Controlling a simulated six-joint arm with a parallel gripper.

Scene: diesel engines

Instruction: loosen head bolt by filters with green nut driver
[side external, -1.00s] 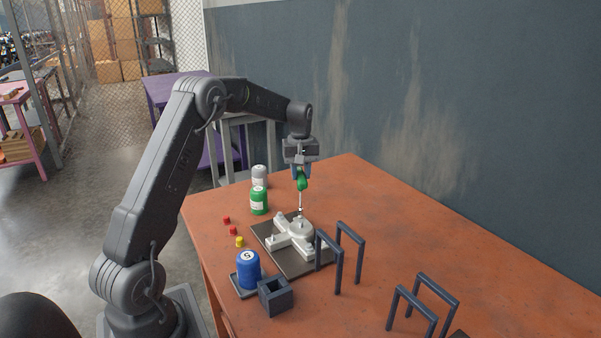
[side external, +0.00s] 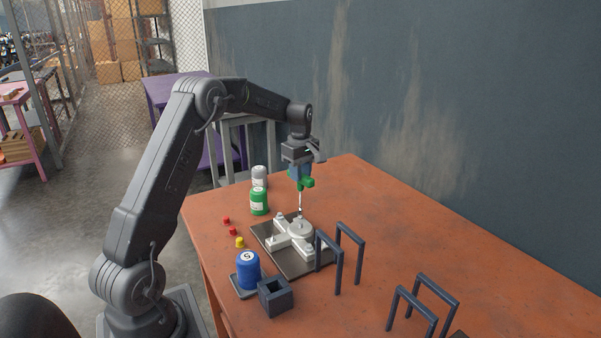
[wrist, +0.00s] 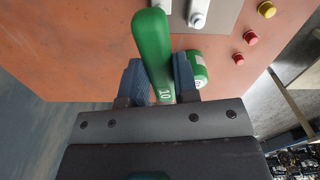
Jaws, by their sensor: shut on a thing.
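My gripper (side external: 300,174) is shut on the green nut driver (side external: 307,183), which also shows between the fingers in the wrist view (wrist: 152,50). Its handle carries the number 10 in the wrist view. The driver's shaft points down, its tip at the far end of the white engine part (side external: 293,235) on a dark plate (side external: 312,268). The head bolt under the tip is too small to make out, and I cannot tell if the tip is seated on it. The green filter (side external: 259,201) and the grey filter (side external: 259,177) stand upright left of the driver.
A blue filter (side external: 248,270) stands on a small tray near a dark square holder (side external: 275,297). Red and yellow caps (side external: 239,242) lie left of the plate. Dark frame racks (side external: 340,262) stand at the right. The orange table (side external: 390,230) is clear toward the wall.

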